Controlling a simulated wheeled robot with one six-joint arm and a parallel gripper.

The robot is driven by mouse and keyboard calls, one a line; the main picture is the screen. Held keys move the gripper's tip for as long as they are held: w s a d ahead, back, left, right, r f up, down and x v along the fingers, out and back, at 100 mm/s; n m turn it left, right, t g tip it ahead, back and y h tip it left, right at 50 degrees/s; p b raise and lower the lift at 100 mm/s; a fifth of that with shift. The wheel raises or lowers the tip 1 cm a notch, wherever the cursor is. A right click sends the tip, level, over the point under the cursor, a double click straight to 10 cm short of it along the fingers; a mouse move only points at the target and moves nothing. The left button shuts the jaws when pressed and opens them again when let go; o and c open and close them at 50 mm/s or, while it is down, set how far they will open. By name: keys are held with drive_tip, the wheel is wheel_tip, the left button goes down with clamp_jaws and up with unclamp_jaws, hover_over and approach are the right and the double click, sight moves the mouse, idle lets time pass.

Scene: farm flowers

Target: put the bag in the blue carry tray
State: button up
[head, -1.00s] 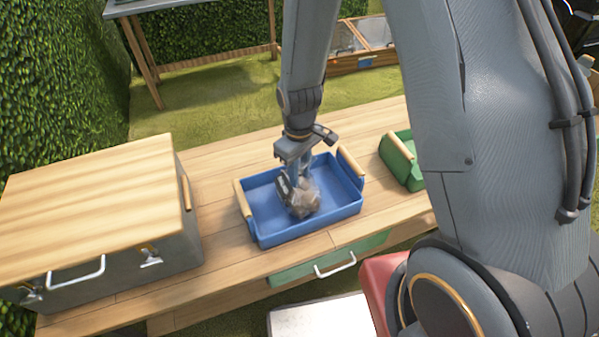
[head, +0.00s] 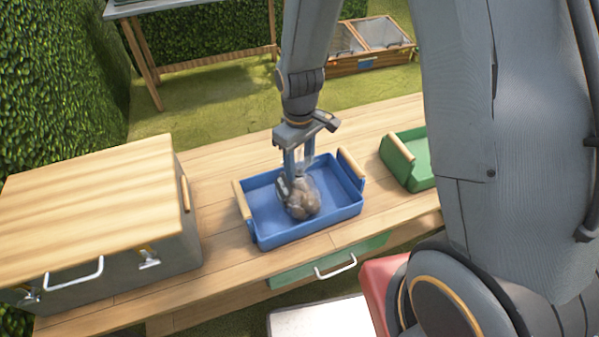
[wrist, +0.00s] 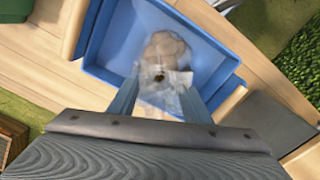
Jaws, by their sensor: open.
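The bag (head: 301,198), clear with brown contents, rests inside the blue carry tray (head: 263,228), around its middle. The tray has wooden handles at both ends and stands on the wooden bench. My gripper (head: 297,172) is open just above the bag, fingers pointing down. In the wrist view the bag (wrist: 165,50) lies ahead of my open gripper (wrist: 160,92), within the blue tray (wrist: 101,36). Whether the fingertips still touch the bag is hard to tell.
A grey chest with a wooden lid (head: 95,205) stands left on the bench (head: 225,165). A green tray (head: 420,180) is to the right. A green drawer with a white handle (head: 330,260) is below the bench top. Bare bench shows around the blue tray.

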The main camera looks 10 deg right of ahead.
wheel_tip(320, 180, up, 8)
drive_tip(key=shift+f+b, duration=0.1)
drive_tip(key=shift+b, duration=0.35)
drive_tip(key=s+d+r+m, duration=0.4)
drive_tip(key=s+d+m, duration=0.3)
drive_tip(key=s+d, duration=0.2)
drive_tip(key=shift+s+d+t, duration=0.3)
drive_tip(key=shift+s, duration=0.7)
